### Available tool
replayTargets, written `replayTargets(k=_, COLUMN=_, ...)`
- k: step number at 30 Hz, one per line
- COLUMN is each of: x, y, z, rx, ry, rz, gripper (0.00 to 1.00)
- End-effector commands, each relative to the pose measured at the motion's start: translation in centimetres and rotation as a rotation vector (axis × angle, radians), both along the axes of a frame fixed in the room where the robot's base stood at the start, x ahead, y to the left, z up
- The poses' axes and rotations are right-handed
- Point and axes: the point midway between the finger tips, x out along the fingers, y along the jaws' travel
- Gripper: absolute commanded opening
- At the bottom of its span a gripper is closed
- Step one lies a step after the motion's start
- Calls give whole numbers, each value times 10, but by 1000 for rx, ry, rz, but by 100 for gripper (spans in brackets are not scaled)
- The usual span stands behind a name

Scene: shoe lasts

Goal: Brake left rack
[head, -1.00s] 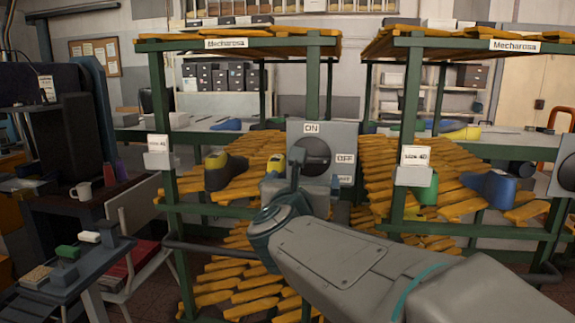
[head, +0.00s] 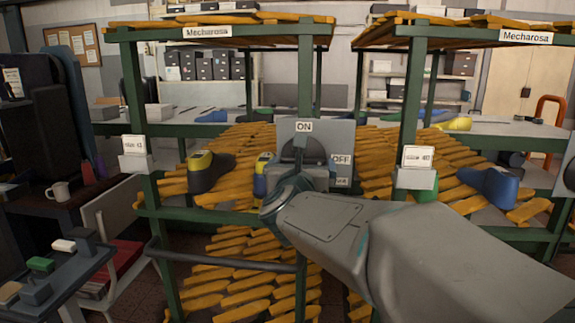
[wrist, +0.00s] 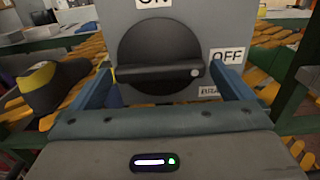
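The left rack (head: 135,95) has green posts, sloped orange slats and a "Mecharosa" sign. A grey switch panel (head: 335,132) on its right side carries ON, OFF and a lower, partly covered label. Its round black knob (wrist: 150,50) has a bar handle (wrist: 155,73) lying about horizontal in the wrist view. The white dot at the bar's right end lies between OFF and the lower label. My gripper (wrist: 165,85) is open, with one finger on each side of the knob. Contact cannot be told. In the head view my gripper (head: 300,175) covers the knob's lower part.
A dark shoe last with a yellow top (head: 208,172) and another blue-yellow one (head: 263,175) stand on the left rack. The right rack (head: 408,95) holds a blue last (head: 490,185). A bench with a mug (head: 58,190) is at left.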

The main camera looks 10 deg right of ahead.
Motion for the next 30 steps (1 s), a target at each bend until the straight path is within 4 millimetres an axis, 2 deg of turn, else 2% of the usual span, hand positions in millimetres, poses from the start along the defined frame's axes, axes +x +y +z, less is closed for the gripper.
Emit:
replayTargets(k=1, x=0, y=0, z=0, rx=0, ry=0, rz=0, gripper=89)
replayTargets(k=3, x=0, y=0, z=0, rx=0, ry=0, rz=1, gripper=69)
replayTargets(k=4, x=0, y=0, z=0, rx=0, ry=0, rz=1, gripper=68)
replayTargets(k=17, x=0, y=1, z=-1, rx=-69, ry=23, rz=3, gripper=68)
replayTargets(k=30, x=0, y=2, z=-1, rx=-410, ry=135, rz=4, gripper=68)
